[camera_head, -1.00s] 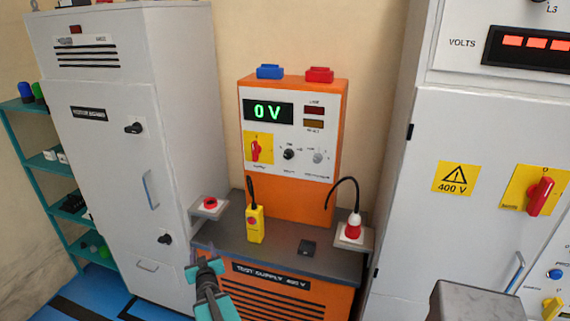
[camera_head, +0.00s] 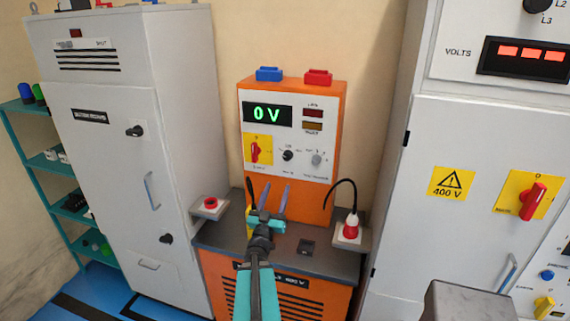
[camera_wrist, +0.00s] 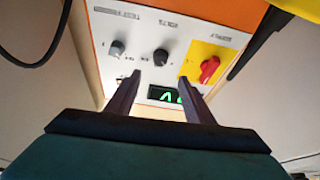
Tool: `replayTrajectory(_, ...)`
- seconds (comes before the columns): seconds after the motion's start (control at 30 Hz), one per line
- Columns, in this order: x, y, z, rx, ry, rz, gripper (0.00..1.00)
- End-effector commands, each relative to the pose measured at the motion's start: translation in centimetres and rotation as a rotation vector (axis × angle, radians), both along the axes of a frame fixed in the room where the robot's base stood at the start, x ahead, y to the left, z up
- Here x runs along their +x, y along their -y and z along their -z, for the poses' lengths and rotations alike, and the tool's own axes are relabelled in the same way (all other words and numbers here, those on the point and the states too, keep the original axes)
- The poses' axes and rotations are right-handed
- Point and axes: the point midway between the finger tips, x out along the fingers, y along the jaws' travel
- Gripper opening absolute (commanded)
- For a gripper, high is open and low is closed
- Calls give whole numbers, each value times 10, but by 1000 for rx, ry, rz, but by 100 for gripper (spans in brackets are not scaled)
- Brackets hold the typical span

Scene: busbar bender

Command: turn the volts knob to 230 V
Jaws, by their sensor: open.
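The orange test supply (camera_head: 285,205) has a white panel with a green display (camera_head: 267,113) reading 0 V. A black knob (camera_head: 288,155) sits mid-panel between a red switch on a yellow plate (camera_head: 255,150) and a grey knob (camera_head: 317,159). The black knob appears to be the volts knob; its small label is hard to read. The wrist view shows the panel upside down, with the black knob (camera_wrist: 162,58) nearly centred beyond the fingertips. My gripper (camera_head: 277,187) is open and empty, in front of and below the knob, not touching it.
A yellow pendant (camera_head: 250,215) stands on the grey ledge, partly hidden by my gripper. A red plug with a black cable (camera_head: 351,227) is at right, a red stop button (camera_head: 210,203) at left. Grey cabinets (camera_head: 125,150) flank the supply on both sides.

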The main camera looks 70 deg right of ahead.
Motion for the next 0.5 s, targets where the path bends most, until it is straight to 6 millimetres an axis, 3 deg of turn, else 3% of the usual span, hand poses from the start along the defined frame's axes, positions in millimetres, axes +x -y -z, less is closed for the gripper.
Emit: replayTrajectory(0.5, 0, 4, 3, 2, 1, 2, 48)
